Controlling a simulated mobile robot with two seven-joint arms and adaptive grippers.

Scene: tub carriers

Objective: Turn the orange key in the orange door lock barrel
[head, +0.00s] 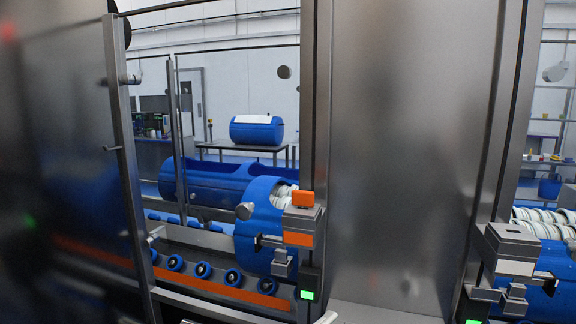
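An orange band (298,239) runs across the front of the box. The key's lower part and the barrel opening are too small to make out. Neither of my grippers shows in the head view, and nothing is seen touching the key.
A second lock box (515,268) with a white band is on the right post. Green lights (307,295) glow below the boxes. A blue tub (265,220) lies behind the glazed door, above blue rollers (203,270). A grey panel (405,150) fills the space between posts.

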